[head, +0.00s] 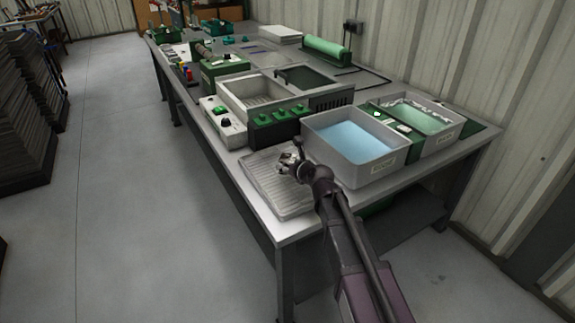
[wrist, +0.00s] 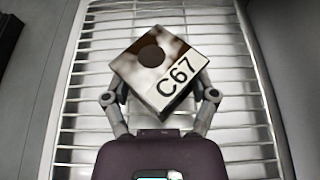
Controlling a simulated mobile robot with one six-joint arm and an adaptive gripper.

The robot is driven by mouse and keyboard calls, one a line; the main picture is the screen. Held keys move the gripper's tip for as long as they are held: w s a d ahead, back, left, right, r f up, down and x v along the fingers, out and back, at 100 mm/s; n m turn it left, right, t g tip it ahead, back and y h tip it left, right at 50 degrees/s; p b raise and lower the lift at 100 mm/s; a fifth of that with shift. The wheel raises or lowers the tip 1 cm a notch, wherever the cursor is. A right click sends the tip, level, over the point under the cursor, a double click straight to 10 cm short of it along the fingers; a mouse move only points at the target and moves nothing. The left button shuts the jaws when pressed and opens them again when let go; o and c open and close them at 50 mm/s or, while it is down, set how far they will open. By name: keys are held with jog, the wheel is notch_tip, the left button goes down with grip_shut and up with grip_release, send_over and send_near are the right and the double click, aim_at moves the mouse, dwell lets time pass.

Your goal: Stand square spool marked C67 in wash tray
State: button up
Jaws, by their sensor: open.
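The square spool marked C67 (wrist: 156,62) shows in the wrist view as a mottled brown and white block with a dark round hole and a pale label. It is turned at an angle over a ribbed drainer (wrist: 85,120). My gripper (wrist: 160,96) is open, with one finger on each side of the spool's near part; I cannot tell whether they touch it. In the head view my gripper (head: 291,160) is over the ribbed drainer (head: 275,190) at the bench's near end. A tray of blue liquid (head: 355,140) stands right of it; its label is too small to read.
A second tray with pale green liquid (head: 425,115) stands farther right, its label unreadable. A green rack (head: 275,122) and a grey sink (head: 255,92) lie behind the drainer. A green roll (head: 326,50) is at the back. The floor at left (head: 150,200) is clear.

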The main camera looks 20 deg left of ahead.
jog(key=p+v, duration=0.4)
jog(key=v, duration=0.8)
jog(key=shift+w+d, duration=0.1)
dwell(0.5)
jog(key=d+f+n, duration=0.1)
jog(key=d+n, duration=0.1)
jog(key=d+f+n+g+h, duration=0.1)
jog(key=d+n, duration=0.1)
jog(key=d+f+n+g+h, duration=0.1)
jog(key=d+f+n, duration=0.1)
jog(key=d+n, duration=0.1)
jog(key=shift+s+d, duration=0.15)
jog(key=shift+s, duration=0.15)
jog(key=s+d+f+n+g+h, duration=0.2)
jog(key=d+n, duration=0.4)
jog(key=d, duration=0.3)
jog(key=s+d+f+n+g+h, duration=0.2)
jog(key=s+d+n, duration=0.3)
jog(key=d, duration=0.4)
jog(key=s+d+f+n+g+h, duration=0.3)
jog(key=d+n+h, duration=0.1)
jog(key=d+n, duration=0.4)
jog(key=shift+s+d+f, duration=0.2)
jog(key=shift+d, duration=0.75)
